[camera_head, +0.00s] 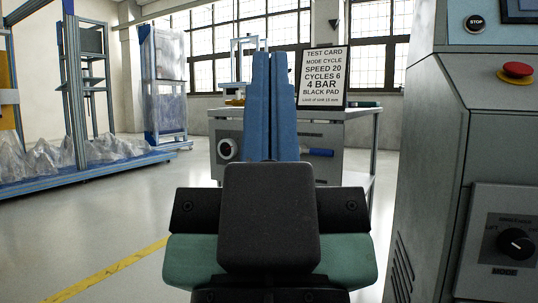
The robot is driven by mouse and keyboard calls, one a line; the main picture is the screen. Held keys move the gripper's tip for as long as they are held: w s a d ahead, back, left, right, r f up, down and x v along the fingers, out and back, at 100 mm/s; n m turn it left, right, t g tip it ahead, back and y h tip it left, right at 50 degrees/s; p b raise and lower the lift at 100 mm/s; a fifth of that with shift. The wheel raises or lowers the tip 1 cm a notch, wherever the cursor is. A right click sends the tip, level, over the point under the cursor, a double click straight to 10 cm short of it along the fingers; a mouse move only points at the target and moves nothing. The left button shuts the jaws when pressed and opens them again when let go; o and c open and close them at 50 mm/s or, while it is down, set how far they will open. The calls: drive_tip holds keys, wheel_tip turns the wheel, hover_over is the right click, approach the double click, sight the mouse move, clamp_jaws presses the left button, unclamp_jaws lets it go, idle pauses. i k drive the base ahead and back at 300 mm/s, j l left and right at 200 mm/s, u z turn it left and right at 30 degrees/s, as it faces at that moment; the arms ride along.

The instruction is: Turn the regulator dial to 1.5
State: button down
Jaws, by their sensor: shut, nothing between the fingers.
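My gripper (270,56) is in the middle of the view, its two blue fingers side by side and closed together, with nothing held. They point forward, in front of the grey bench (350,135). No dial marked as a regulator can be read. A black knob (515,243) labelled MODE is on a panel at the lower right. My gripper touches neither.
A test card (321,77) reading 4 BAR stands on the bench. A blue handle-like part (321,152) is on the bench front. The grey machine cabinet (425,190), with a red button (517,69), fills the right side. Open floor (80,225) lies at left.

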sight(227, 148)
drive_tip(key=i+j+z, duration=0.15)
drive_tip(key=j, duration=0.2)
drive_tip(key=i+j+z, duration=0.3)
drive_tip(key=j, duration=0.45)
drive_tip(key=i, duration=0.1)
